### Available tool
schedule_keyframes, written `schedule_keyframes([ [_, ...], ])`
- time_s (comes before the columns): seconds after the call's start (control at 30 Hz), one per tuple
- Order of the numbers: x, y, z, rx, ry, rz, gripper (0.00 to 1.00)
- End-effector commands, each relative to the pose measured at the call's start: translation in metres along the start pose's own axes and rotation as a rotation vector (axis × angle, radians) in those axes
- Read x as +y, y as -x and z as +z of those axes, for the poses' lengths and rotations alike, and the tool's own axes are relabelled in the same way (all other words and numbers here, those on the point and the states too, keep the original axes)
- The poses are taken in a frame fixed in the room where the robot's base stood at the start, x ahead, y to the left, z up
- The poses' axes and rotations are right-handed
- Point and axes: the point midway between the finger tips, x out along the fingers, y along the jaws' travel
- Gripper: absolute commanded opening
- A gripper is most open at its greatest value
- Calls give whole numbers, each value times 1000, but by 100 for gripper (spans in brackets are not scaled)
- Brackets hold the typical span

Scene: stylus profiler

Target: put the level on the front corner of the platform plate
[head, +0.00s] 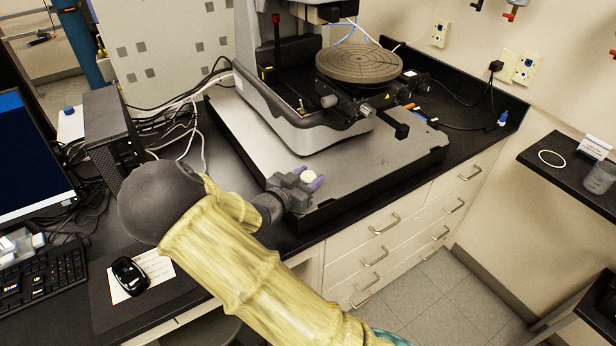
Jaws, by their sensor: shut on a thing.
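The level (309,177) is a small, pale round disc. My gripper (310,180), with purple fingertips, is shut on it from both sides. The platform plate (350,165) is a broad grey slab under the profiler. My gripper and the level are over the plate's near part, close to its front corner, and my gripper hides part of that corner. I cannot tell whether the level touches the plate or hangs just above it.
The stylus profiler's base (300,135) and round stage (360,63) stand behind my gripper. A computer tower (112,135), cables, a mouse (131,276) and a keyboard (45,285) are to the left. The plate right of my gripper is clear.

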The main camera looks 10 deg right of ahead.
Motion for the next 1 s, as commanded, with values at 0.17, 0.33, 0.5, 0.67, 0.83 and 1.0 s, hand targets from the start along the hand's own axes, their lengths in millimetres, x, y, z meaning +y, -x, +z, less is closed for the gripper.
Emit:
schedule_keyframes([
  [0.17, 0, 0, 3, 0, 0, 0, 52],
  [0.33, 0, 0, 3, 0, 0, 0, 64],
  [0.5, 0, 0, 2, 0, 0, 0, 64],
  [0.67, -1, 5, 0, -1, -2, -1, 64],
  [0.83, -1, 30, 0, -2, -1, -5, 64],
  [1.0, -1, 64, 0, -3, -1, -4, 64],
])
